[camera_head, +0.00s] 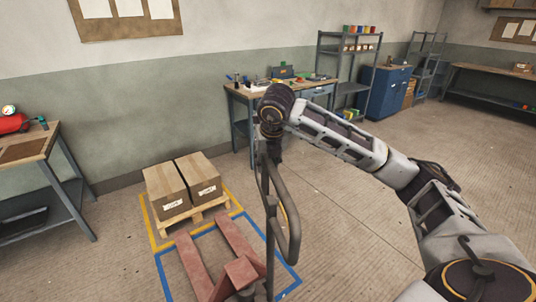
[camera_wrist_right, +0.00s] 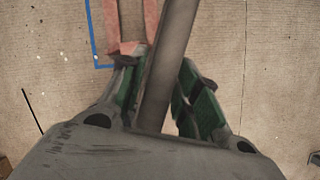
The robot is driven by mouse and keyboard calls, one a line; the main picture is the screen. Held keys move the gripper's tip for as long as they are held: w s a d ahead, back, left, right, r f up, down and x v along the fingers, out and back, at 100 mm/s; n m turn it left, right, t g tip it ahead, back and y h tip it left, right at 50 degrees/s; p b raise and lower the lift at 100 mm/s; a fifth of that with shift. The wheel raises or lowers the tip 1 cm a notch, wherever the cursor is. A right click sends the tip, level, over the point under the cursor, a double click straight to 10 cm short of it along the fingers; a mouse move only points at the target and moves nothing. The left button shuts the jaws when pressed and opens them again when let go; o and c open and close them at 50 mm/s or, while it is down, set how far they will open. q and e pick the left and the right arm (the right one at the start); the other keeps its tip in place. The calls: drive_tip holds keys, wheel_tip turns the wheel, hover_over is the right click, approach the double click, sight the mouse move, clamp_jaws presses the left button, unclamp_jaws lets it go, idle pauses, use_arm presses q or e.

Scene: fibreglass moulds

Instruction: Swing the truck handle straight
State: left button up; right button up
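The red pallet truck (camera_head: 240,275) stands low at the front centre, its two forks pointing away toward the loaded pallet. Its dark grey handle (camera_head: 292,235) rises upright with a bent loop on its right side. My right gripper (camera_head: 268,150) is at the top of the handle, coming down from above. In the right wrist view, its green-padded fingers (camera_wrist_right: 162,90) lie close on both sides of a grey handle bar (camera_wrist_right: 168,70) and look shut on it. The bar runs slantwise between them. The fingertips are too small to make out in the head view. My left gripper is not in view.
A pallet (camera_head: 195,214) with two cardboard boxes (camera_head: 183,187) stands ahead of the forks, inside yellow floor tape. Blue tape (camera_head: 287,268) surrounds the truck. A workbench (camera_head: 262,93) stands behind, another bench (camera_head: 40,150) at left. The floor at right is clear.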

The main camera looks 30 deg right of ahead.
drive_tip(key=shift+x, duration=1.05)
drive_tip(key=shift+w+d+f, duration=0.1)
drive_tip(key=shift+w+f, duration=0.1)
drive_tip(key=shift+f, duration=0.45)
drive_tip(key=shift+w+f, duration=0.1)
drive_tip(key=shift+f, duration=0.15)
drive_tip(key=shift+c, duration=0.7)
drive_tip(key=c, duration=0.5)
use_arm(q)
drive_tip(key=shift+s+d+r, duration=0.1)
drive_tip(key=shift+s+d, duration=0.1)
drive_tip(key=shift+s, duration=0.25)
use_arm(e)
clamp_jaws()
